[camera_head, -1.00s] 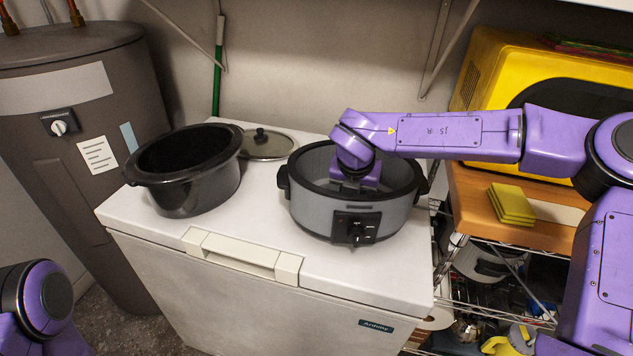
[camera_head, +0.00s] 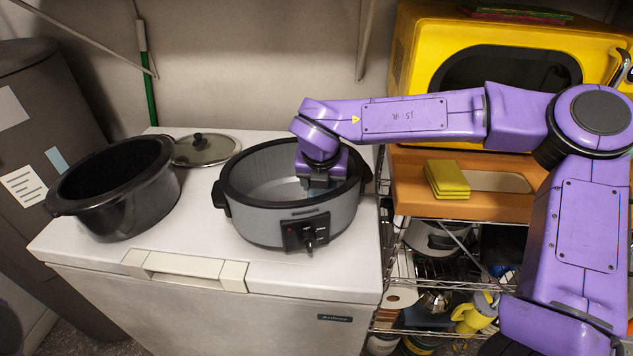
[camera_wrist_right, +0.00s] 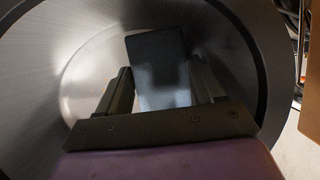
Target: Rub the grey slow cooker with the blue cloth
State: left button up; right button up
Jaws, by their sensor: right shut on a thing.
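The grey slow cooker (camera_head: 270,228) stands open on the white chest freezer, its black control panel facing front. My right gripper (camera_head: 317,183) reaches down inside it, toward the right part of the opening. In the right wrist view the blue cloth (camera_wrist_right: 160,68) looks like a dark blue-grey rectangle between the two fingers, with the cooker's pale inner wall (camera_wrist_right: 90,85) around it. The gripper is shut on the cloth. Whether the cloth touches the wall or bottom is unclear. In the head view the cloth is mostly hidden by the gripper. My left gripper is out of view.
A black pot (camera_head: 120,200) and a glass lid (camera_head: 208,148) sit left of the cooker on the freezer (camera_head: 330,285). To the right, a wooden board (camera_head: 408,190) carries yellow sponges (camera_head: 446,180) before a yellow microwave (camera_head: 420,70). A wire rack stands below.

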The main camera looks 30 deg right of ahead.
jog(key=a, duration=0.1)
jog(key=w+a, duration=0.1)
jog(key=a, duration=0.1)
jog(key=w+a, duration=0.1)
jog(key=shift+a+r, duration=0.3)
jog(key=shift+w+d, duration=0.1)
jog(key=shift+d, duration=0.05)
jog(key=shift+w+a, duration=0.2)
jog(key=shift+a, duration=0.05)
jog(key=a, duration=0.1)
jog(key=w+a, duration=0.1)
jog(key=shift+w+a, duration=0.25)
jog(key=shift+a, duration=0.1)
jog(key=shift+w+a+r+p, duration=0.1)
jog(key=shift+w+a+p, duration=0.2)
jog(key=shift+p, duration=0.05)
jog(key=shift+w+a+r, duration=0.1)
jog(key=shift+w+a, duration=0.35)
jog(key=shift+a, duration=0.25)
jog(key=shift+w+a, duration=0.4)
jog(key=shift+a, duration=0.25)
pick_arm(q)
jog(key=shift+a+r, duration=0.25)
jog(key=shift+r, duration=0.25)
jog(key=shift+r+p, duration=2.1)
jog(key=shift+p, duration=0.3)
pick_arm(e)
notch_tip(320, 180, up, 6)
